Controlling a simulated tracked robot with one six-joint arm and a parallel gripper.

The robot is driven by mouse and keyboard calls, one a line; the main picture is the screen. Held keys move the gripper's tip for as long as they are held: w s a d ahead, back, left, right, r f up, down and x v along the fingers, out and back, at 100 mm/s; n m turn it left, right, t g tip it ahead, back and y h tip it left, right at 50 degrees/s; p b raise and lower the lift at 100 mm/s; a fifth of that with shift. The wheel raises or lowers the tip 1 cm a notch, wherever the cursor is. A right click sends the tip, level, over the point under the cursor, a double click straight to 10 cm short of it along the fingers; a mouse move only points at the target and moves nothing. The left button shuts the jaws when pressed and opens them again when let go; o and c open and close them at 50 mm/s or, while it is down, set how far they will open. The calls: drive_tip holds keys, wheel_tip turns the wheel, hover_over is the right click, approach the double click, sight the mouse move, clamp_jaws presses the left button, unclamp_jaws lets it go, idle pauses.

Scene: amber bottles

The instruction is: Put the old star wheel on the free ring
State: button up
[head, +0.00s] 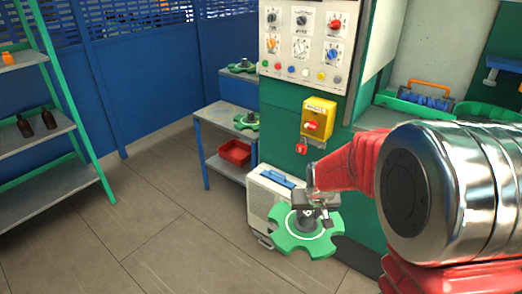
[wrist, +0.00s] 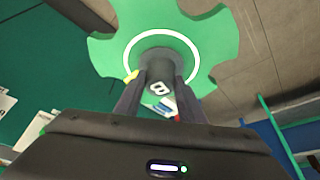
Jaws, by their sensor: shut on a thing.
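A green star wheel (head: 284,240) with a white circle around its dark hub hangs in front of the machine in the head view. My gripper (head: 313,208) is shut on its hub from above. In the wrist view the wheel (wrist: 215,45) fills the top, and the hub is between my two fingers (wrist: 160,78). Two similar green wheels stand at the back: one on the blue side table (head: 246,121), one higher against the machine's far side (head: 242,67). I cannot make out a free ring in either view.
A white case (head: 258,205) stands on the floor close behind the held wheel. A yellow switch box (head: 317,118) and red padlock (head: 301,147) are on the machine front. Shelves with amber bottles (head: 48,119) stand left; floor between is clear.

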drive_tip(key=s+f, duration=0.3)
drive_tip(key=f, duration=0.9)
drive_tip(key=shift+s+d+f, duration=0.2)
drive_tip(key=shift+f, duration=0.2)
